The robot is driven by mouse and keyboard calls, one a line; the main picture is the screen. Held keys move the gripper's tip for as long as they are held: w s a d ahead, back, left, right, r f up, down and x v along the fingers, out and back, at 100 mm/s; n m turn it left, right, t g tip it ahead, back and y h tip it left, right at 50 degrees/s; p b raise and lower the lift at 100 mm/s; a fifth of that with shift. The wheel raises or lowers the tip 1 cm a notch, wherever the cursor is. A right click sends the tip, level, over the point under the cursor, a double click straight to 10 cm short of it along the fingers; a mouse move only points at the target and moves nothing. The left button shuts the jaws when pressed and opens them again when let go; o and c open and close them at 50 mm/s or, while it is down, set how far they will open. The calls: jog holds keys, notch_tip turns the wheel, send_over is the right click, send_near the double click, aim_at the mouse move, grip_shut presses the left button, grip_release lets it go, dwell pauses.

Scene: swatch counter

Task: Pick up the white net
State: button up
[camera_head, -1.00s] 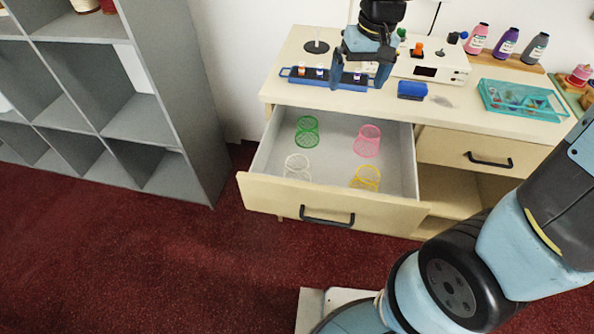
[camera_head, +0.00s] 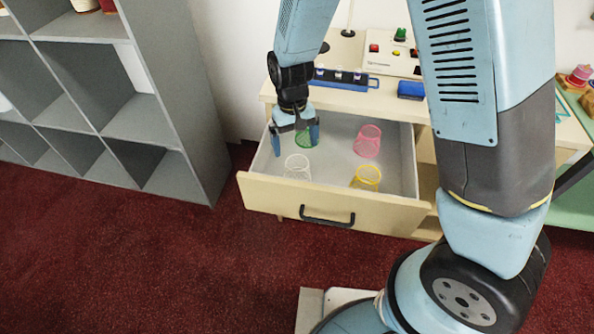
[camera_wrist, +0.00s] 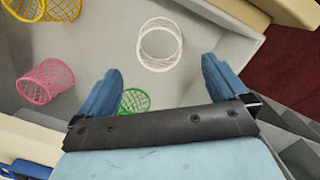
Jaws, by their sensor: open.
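The white net (camera_head: 297,167) is a small mesh cup in the front left of the open drawer (camera_head: 330,199). It also shows in the wrist view (camera_wrist: 160,46), ahead of my fingertips and roughly between their lines. My gripper (camera_head: 295,148) is open and empty over the drawer's left side, behind the white net in the head view. My gripper shows in the wrist view too (camera_wrist: 160,78), with both blue fingers spread apart. I see no contact with the net.
A green net (camera_head: 306,137) stands behind the white one, partly hidden by my gripper. A pink net (camera_head: 367,141) and a yellow net (camera_head: 366,178) stand on the drawer's right side. A grey shelf (camera_head: 190,120) stands left of the drawer.

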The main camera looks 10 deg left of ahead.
send_near(297, 169)
jog(key=s+f, duration=0.2)
jog(key=s+d+f, duration=0.1)
jog(key=s+f, duration=0.2)
jog(key=shift+d, duration=0.1)
jog(key=shift+c, duration=0.5)
jog(key=c, duration=0.8)
jog(key=shift+w+r, duration=0.1)
notch_tip(297, 169, up, 10)
jog(key=shift+f, duration=0.1)
